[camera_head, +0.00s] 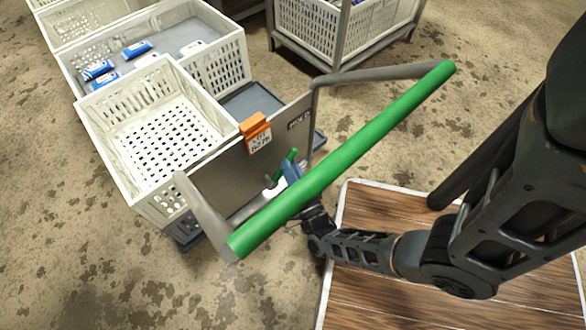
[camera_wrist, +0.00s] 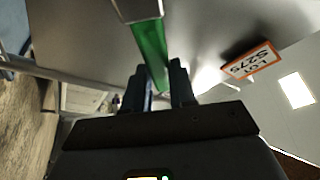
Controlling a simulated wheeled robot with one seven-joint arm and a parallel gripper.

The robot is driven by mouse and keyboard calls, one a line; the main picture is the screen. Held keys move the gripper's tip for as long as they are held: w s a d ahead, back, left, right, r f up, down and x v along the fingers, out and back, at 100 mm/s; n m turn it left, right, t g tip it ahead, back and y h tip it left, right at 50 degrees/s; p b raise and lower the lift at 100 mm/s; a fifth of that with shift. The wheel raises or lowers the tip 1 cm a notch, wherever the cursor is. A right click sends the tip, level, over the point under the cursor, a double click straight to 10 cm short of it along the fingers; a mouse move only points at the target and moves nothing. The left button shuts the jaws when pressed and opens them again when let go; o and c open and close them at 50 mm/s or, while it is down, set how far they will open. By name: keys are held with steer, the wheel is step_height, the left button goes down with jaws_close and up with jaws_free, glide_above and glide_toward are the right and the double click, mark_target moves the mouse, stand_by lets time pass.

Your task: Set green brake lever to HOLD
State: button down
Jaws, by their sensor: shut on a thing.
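The green brake lever (camera_head: 291,156) is on the grey cart panel, beyond the large green push bar. In the wrist view the lever (camera_wrist: 151,48) runs down from a pale metal block at the top edge to between my fingers. My gripper (camera_head: 287,176) is shut on the lever, and in the wrist view its two dark fingers (camera_wrist: 160,88) stand on either side of it. The grasp itself is partly hidden behind the push bar in the head view. A small dark label that seems to read HOLD (camera_head: 299,119) is on the panel's upper right.
The thick green push bar (camera_head: 345,157) crosses in front of the panel, close above my wrist. An orange clip with a lot card (camera_head: 256,132) hangs on the panel's top edge. White crates (camera_head: 140,190) stand behind. A wooden platform (camera_head: 390,210) lies under my arm.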

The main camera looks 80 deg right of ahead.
steer(key=shift+w+a+r+n, duration=0.15)
steer(key=shift+w+n, duration=0.05)
steer(key=shift+n, duration=0.2)
steer(key=c, duration=0.9)
jaws_free()
steer(key=v, duration=0.8)
